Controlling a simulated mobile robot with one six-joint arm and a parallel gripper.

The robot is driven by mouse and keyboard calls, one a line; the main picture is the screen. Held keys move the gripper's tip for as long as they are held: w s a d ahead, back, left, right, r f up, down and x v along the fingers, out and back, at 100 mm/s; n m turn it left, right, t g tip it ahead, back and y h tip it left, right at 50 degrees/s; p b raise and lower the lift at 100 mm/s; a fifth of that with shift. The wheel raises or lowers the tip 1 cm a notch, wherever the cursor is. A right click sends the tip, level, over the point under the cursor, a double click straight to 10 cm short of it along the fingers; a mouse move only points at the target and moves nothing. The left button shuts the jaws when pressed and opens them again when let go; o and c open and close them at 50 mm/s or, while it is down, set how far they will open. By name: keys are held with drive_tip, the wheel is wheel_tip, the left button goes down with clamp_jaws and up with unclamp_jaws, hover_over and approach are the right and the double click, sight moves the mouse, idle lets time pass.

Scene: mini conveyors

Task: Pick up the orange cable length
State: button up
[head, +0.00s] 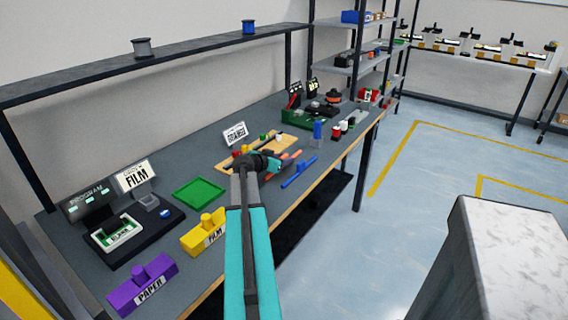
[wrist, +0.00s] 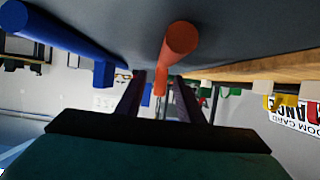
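The orange cable length (head: 291,156) lies on the workbench just right of my gripper (head: 272,163), partly hidden by it. In the wrist view, the orange cable length (wrist: 181,40) shows end-on, with a narrower orange part reaching between the two dark fingers. My gripper (wrist: 160,78) is open, with gaps visible on both sides of the orange part. The blue cable length (head: 299,172) lies to the right of the orange one in the head view. It also shows at the left in the wrist view (wrist: 55,35).
A wooden board (head: 285,143) with small coloured pieces and a sign (head: 235,134) is just behind my gripper. A green tray (head: 199,193), a yellow film block (head: 203,233) and a purple paper block (head: 143,283) are nearer. A blue upright piece (head: 318,132) stands beyond.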

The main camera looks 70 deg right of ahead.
idle(0.5)
clamp_jaws()
drive_tip(key=shift+r, duration=0.1)
wheel_tip(320, 180, up, 28)
drive_tip(key=b, duration=0.1)
drive_tip(key=shift+b, duration=0.35)
idle(0.6)
idle(0.5)
